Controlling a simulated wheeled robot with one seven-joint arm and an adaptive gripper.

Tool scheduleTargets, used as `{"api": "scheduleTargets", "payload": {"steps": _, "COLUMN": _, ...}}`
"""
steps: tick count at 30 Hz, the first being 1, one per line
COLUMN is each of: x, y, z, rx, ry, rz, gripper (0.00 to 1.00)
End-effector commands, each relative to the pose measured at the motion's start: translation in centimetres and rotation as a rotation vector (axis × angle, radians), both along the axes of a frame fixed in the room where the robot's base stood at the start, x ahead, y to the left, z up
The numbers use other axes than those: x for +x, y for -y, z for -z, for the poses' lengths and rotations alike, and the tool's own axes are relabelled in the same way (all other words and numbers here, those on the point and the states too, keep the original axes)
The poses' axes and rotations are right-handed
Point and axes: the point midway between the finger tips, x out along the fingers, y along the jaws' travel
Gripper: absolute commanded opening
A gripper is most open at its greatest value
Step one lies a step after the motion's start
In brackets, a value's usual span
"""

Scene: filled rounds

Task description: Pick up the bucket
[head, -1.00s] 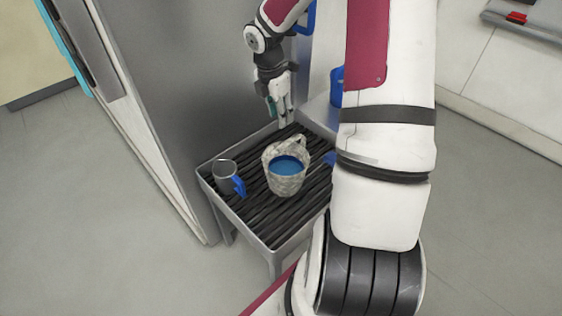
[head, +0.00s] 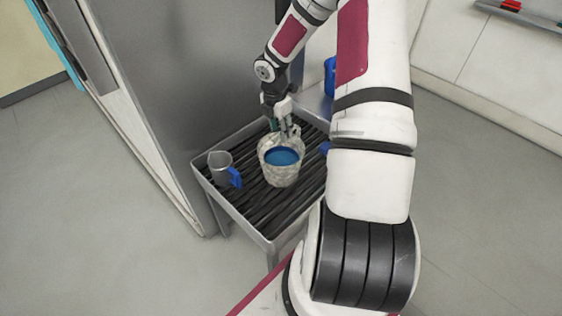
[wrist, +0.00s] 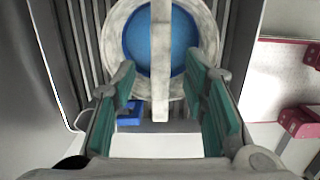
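The bucket (head: 281,174) is pale and mottled, and stands upright on a slatted metal table (head: 250,229). Blue liquid (head: 281,157) shows inside it. My gripper (head: 284,133) is above the bucket's back rim in the head view, pointing down. In the wrist view my gripper (wrist: 161,85) is open, with green pads on both sides. The bucket's pale handle (wrist: 160,50) runs between the fingers with space on each side. The bucket's rim (wrist: 113,22) and blue liquid (wrist: 140,40) lie beyond. Part of the handle is hidden by the gripper in the head view.
A grey mug (head: 218,167) with a blue handle stands left of the bucket. A tall grey cabinet (head: 150,60) rises close behind the table's left side. A blue container (head: 330,76) stands behind, partly hidden by my arm. Red items (wrist: 300,121) show at right in the wrist view.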

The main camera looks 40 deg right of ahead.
Motion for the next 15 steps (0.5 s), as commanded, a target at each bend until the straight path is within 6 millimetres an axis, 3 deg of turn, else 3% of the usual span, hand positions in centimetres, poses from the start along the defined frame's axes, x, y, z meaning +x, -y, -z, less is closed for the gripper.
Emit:
{"api": "scheduleTargets", "payload": {"steps": 7, "x": -0.1, "y": 0.5, "z": 3.4, "rx": 0.001, "ry": -0.001, "rz": 0.0, "gripper": 0.4}}
{"api": "scheduleTargets", "payload": {"steps": 15, "x": 0.0, "y": 0.6, "z": 3.8, "rx": 0.0, "ry": 0.0, "rz": 0.001, "gripper": 0.4}}
